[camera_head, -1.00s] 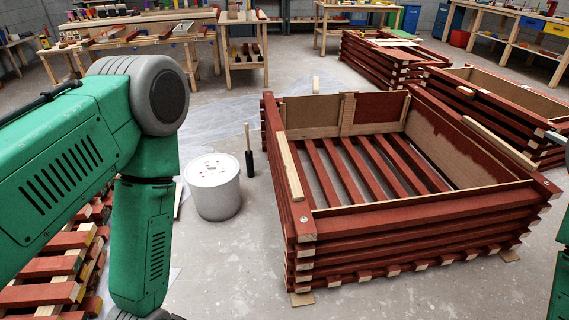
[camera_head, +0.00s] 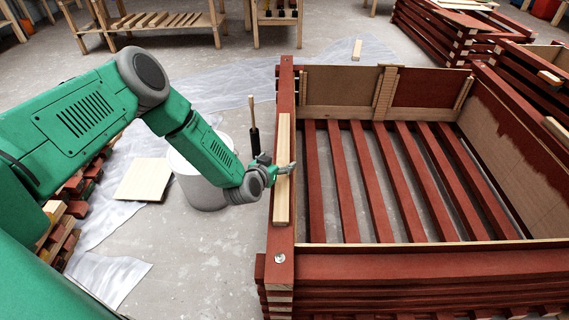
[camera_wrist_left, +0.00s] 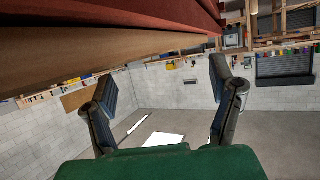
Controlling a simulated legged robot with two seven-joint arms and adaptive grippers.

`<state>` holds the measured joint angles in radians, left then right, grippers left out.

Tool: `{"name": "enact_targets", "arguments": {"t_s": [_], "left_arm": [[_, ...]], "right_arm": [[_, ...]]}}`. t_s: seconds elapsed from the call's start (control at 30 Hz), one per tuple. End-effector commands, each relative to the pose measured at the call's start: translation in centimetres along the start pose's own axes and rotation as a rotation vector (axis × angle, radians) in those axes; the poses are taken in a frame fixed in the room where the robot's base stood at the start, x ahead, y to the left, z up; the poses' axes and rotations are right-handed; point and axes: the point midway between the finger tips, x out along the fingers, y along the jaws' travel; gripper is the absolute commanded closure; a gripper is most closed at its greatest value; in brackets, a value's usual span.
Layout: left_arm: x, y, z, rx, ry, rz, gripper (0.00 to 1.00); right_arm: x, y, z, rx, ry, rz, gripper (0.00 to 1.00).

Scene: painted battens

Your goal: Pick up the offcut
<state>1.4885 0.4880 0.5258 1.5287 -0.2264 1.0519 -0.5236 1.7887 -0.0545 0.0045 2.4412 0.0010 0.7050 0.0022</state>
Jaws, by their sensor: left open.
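A pale, bare-wood offcut (camera_head: 283,205) lies lengthwise along the left top rail of the red slatted crate in the head view. My left gripper (camera_head: 282,169) is at the offcut's middle, coming from the left; its fingers reach over or beside the wood, and contact cannot be told. In the left wrist view its two fingers (camera_wrist_left: 165,100) stand wide apart with nothing between them. A tan wooden length (camera_wrist_left: 90,60), possibly the offcut, runs above them beside red wood. My right gripper is not in view.
The crate (camera_head: 400,265) fills the right side, with an open slatted inside. A white bucket (camera_head: 200,185) and a dark-based upright brush (camera_head: 254,140) stand left of it. A pale board (camera_head: 143,180) lies on plastic sheeting. A small block (camera_head: 357,50) lies behind the crate.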

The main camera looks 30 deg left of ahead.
Motion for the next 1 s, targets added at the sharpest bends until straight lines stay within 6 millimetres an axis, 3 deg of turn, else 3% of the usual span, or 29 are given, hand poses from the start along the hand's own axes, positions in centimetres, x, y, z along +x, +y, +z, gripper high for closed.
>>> {"name": "enact_targets", "arguments": {"t_s": [0.5, 0.77, 0.97, 1.0], "left_arm": [[5.7, 0.1, 0.5, 0.001, -0.002, -0.001, 0.23], [5.9, 0.1, 0.3, 0.000, -0.003, 0.001, 0.23], [5.9, 0.1, 0.3, 0.000, -0.003, 0.001, 0.93], [5.9, 0.1, 0.3, 0.000, -0.003, 0.001, 0.96]], "right_arm": [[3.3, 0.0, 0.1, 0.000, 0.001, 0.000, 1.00], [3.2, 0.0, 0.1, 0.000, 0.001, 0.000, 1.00], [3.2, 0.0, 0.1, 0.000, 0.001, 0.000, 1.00], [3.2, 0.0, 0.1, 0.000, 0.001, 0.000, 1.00]]}}
